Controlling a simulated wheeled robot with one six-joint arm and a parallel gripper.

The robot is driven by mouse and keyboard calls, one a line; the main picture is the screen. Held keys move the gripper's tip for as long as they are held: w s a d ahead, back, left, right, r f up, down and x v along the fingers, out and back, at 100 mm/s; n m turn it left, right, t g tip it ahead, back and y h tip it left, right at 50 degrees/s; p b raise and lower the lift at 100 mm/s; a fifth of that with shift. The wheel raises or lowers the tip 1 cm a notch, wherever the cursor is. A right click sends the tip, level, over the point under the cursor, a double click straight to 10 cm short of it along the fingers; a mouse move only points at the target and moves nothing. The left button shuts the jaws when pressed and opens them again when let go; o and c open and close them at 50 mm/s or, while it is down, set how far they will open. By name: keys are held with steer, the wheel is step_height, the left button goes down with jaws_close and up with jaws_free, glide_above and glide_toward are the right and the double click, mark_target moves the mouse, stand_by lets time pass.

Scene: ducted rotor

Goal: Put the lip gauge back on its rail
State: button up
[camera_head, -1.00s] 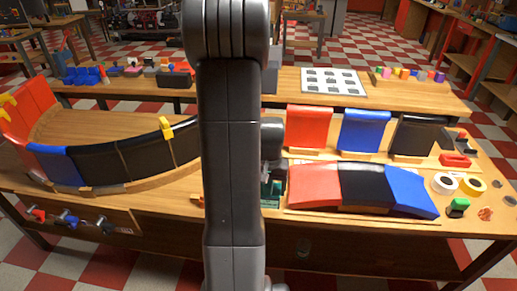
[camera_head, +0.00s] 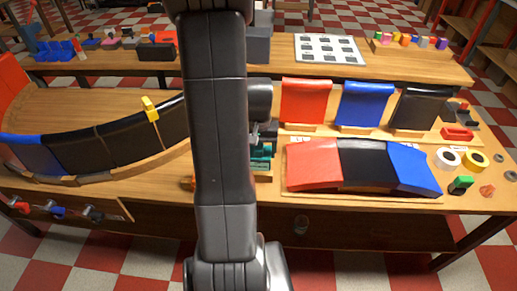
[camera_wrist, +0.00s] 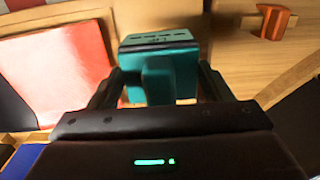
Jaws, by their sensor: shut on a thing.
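A teal block with dark slots along its top, which I take to be the lip gauge (camera_wrist: 160,58), is between the two fingers of my gripper (camera_wrist: 160,82) in the wrist view. My gripper is shut on it. Bare wooden bench shows behind it. In the head view a teal part of it (camera_head: 261,158) shows just right of my arm, left of the front red panel. My arm hides much of the bench there. I cannot tell which part is the rail.
Red, black and blue panels (camera_head: 313,163) lie on the bench to the right, with upright panels behind. A curved panel row (camera_head: 100,145) with a yellow clip (camera_head: 150,108) stands left. An orange piece (camera_wrist: 274,21) sits on the wood. Tape rolls (camera_head: 474,161) lie far right.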

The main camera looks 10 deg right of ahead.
mark_target(258, 174)
steer(key=shift+f+b, duration=3.6)
steer(key=shift+f, duration=0.95)
steer(key=o, duration=1.2)
step_height(258, 174, up, 14)
steer(key=shift+f+p, duration=0.1)
steer(key=shift+p, duration=0.3)
